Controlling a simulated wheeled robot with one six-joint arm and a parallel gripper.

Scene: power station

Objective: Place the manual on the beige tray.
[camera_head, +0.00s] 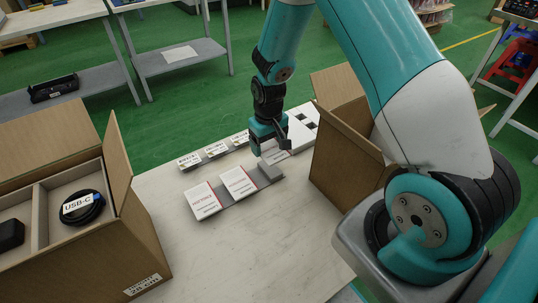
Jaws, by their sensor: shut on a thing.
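My gripper (272,148) is over the back middle of the table, between the grey holder and the right box. It is shut on a white, flat piece that looks like a manual (276,157), partly hidden by the fingers. Two more white manuals with red edges, a front one (203,201) and a middle one (238,182), lie on a long grey holder (268,174). The holder's right end is bare, just below my gripper. I cannot make out for sure which thing is the beige tray.
An open cardboard box (120,235) at left has pale compartments with a USB-C cable (82,207) and a black item (11,234). Another open box (345,150) stands right of my gripper. Labelled small items (214,150) line the back edge. The table's front middle is clear.

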